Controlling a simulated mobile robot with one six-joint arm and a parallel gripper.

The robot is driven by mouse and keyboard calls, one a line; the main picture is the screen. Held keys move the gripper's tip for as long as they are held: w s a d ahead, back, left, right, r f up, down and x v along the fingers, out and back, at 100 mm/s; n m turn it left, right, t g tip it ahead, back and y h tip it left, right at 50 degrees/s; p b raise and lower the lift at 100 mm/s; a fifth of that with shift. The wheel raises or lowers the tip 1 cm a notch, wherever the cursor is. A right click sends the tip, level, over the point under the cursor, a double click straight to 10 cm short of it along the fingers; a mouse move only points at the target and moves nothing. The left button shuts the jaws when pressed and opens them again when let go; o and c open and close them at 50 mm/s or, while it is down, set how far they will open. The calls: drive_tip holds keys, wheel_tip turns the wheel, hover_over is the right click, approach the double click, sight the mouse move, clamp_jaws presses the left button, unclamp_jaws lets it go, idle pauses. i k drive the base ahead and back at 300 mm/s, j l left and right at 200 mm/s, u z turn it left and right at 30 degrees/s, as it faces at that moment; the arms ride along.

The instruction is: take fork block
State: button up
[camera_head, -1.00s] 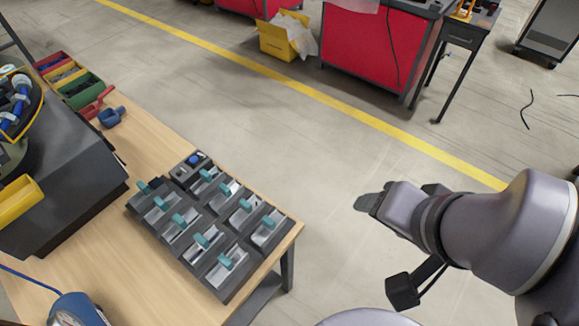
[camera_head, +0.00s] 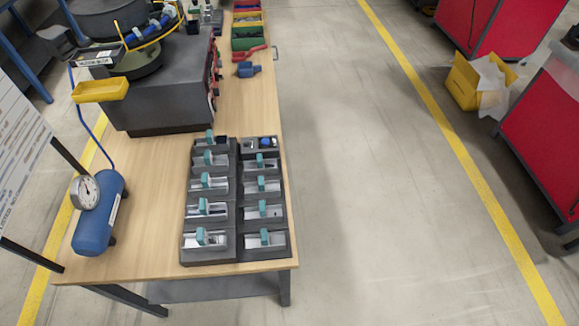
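A dark grey tray (camera_head: 236,228) with two columns of compartments lies near the front right edge of the wooden table. Several teal upright pieces (camera_head: 201,236) stand in its compartments, over pale inserts. I cannot tell which of these, if any, is the fork block. A small compartment at the tray's back right holds a blue round part (camera_head: 266,142). My gripper is outside this view.
A black bowl feeder machine (camera_head: 165,95) with a yellow chute (camera_head: 100,90) stands behind the tray. A blue tank with a gauge (camera_head: 98,215) is at the table's left. Coloured bins (camera_head: 246,38) line the back. Floor right of the table (camera_head: 360,200) is clear.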

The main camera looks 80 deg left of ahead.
sight(259, 166)
drive_tip(key=i+j+u, duration=0.2)
drive_tip(key=i+u, duration=0.15)
drive_tip(key=u, duration=0.15)
drive_tip(key=i+j+u, duration=0.1)
drive_tip(key=i+u, duration=0.25)
drive_tip(key=u, duration=0.15)
drive_tip(key=i+u, duration=0.35)
drive_tip(key=u, duration=0.15)
drive_tip(key=i+l+u, duration=0.2)
drive_tip(key=u, duration=0.25)
drive_tip(key=i+l+u, duration=0.35)
drive_tip(key=u, duration=0.15)
drive_tip(key=i+j+u, duration=0.2)
drive_tip(key=u, duration=0.25)
drive_tip(key=i+j+u, duration=0.1)
drive_tip(key=i+u, duration=0.15)
drive_tip(key=u, duration=0.25)
drive_tip(key=i+u, duration=0.3)
drive_tip(key=u, duration=0.15)
drive_tip(key=i+u, duration=0.25)
drive_tip(key=u, duration=0.2)
drive_tip(key=i+l+u, duration=0.2)
drive_tip(key=u, duration=0.25)
